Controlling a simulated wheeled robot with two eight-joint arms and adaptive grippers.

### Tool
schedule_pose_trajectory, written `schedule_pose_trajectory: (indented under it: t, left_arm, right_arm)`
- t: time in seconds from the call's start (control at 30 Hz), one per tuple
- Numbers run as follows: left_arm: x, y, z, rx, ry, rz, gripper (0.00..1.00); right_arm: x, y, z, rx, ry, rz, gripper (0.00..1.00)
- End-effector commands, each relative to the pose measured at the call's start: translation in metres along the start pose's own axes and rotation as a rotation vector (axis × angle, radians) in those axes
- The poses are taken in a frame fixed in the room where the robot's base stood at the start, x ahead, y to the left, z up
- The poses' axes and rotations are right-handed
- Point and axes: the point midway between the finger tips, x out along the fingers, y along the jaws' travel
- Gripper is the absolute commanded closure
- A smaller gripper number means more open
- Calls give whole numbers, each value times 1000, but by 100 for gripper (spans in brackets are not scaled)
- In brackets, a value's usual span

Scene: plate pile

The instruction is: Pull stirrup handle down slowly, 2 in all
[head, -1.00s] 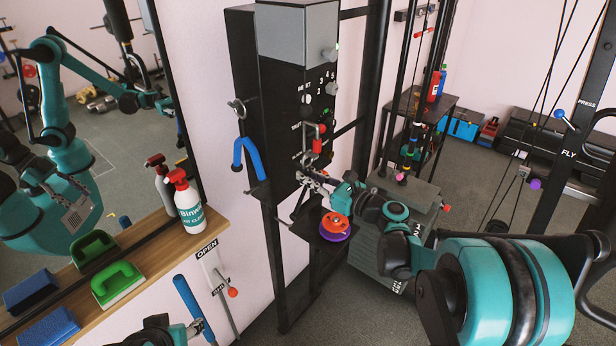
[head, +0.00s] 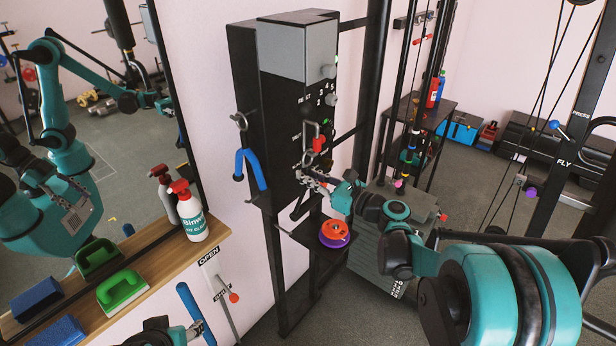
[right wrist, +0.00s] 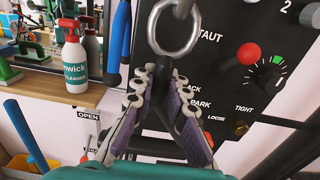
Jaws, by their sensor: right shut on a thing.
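A black stirrup handle (head: 299,211) with slanting sides hangs at the front of the black machine column (head: 283,120). In the right wrist view the handle (right wrist: 176,117) sits below a chrome ring (right wrist: 176,32). My right gripper (head: 312,181) is shut on the top of this handle. Its purple-padded fingers (right wrist: 160,88) close around the dark piece just under the ring and hide part of it. A blue handle (head: 247,165) shaped like an upside-down V hangs on the column's left side. My left gripper (head: 194,328) shows only partly at the bottom edge, beside a blue bar (head: 188,302).
A wooden ledge (head: 165,267) with a spray bottle (head: 188,212) and green brush (head: 121,290) runs along the left.

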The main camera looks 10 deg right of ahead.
Motion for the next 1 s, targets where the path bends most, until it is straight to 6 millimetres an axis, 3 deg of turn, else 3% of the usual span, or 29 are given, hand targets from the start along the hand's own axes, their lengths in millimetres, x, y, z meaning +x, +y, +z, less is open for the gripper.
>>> schedule_pose_trajectory:
  t: [0.1, 0.47, 0.8, 1.0]
  left_arm:
    - [-7, 0, -5, 0, 0, 0, 51]
    - [-7, 0, -5, 0, 0, 0, 51]
    - [-21, 0, -15, 0, 0, 0, 51]
    - [-20, 0, -15, 0, 0, 0, 51]
  right_arm:
    - [0, 0, 9, -2, 2, 1, 100]
    - [0, 0, 10, -2, 2, 1, 100]
    - [0, 0, 33, -2, 2, 1, 100]
    - [0, 0, 32, -2, 2, 1, 100]
